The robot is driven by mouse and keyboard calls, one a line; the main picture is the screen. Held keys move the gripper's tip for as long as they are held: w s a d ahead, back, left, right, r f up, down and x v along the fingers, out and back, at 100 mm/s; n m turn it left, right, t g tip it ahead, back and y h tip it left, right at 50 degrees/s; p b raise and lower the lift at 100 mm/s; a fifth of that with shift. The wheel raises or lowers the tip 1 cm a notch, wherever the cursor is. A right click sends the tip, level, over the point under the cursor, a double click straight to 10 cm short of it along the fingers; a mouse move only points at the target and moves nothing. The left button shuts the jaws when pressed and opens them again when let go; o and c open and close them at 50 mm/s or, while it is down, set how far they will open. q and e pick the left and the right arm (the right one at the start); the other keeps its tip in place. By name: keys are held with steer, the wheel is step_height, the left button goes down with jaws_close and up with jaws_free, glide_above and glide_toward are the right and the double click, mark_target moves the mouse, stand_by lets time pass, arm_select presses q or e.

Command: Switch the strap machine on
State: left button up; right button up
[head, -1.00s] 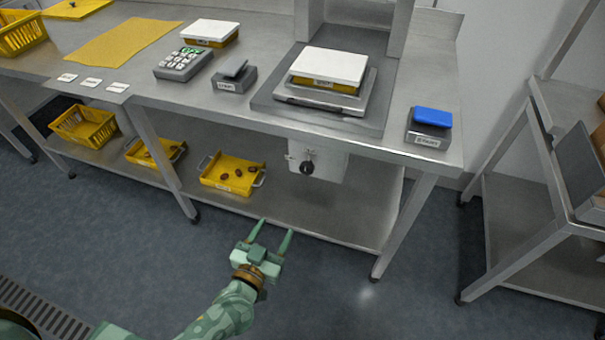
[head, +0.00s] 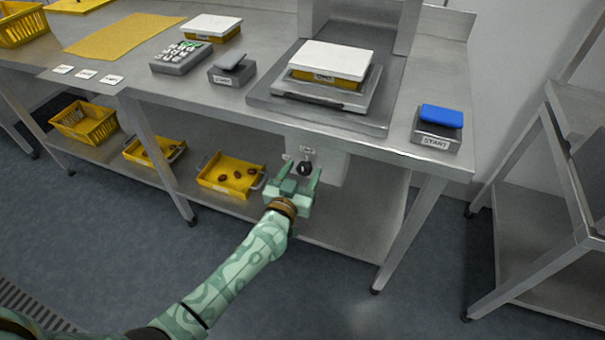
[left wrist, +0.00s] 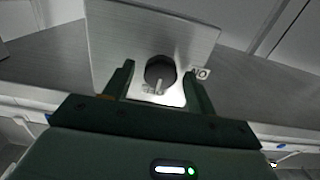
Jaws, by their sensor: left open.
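A black rotary knob (head: 304,168) sits on the front of a grey metal box (head: 331,168) under the bench top. In the left wrist view the knob (left wrist: 160,70) has a pale pointer turned to the bottom of the picture, towards a partly hidden label. A label reading ON upside down (left wrist: 200,73) is to its right. My left gripper (head: 301,173) is open in front of the box. Its fingers stand on either side of the knob, with gaps in the left wrist view. My right gripper is not in view.
The bench top (head: 390,150) overhangs the box. A yellow tray (head: 212,184) with dates is on the lower shelf, just left of my gripper. A blue-topped START switch (head: 440,117) stands at the bench's right corner. The floor in front is clear.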

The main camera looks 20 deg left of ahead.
arm_select(q)
steer(key=c, duration=1)
steer(key=shift+n, duration=0.3)
steer(key=n+p, duration=0.1)
steer(key=n, duration=0.2)
steer(key=shift+a+r+n, duration=0.1)
steer(key=shift+n, duration=0.2)
steer(key=n, duration=0.4)
steer(key=shift+n+p, duration=0.3)
steer(key=shift+p, duration=0.1)
steer(key=n, duration=0.4)
steer(key=shift+a+f, duration=0.1)
steer(key=shift+f, duration=0.15)
steer(key=shift+f+n, duration=0.1)
steer(key=shift+n, duration=2.4)
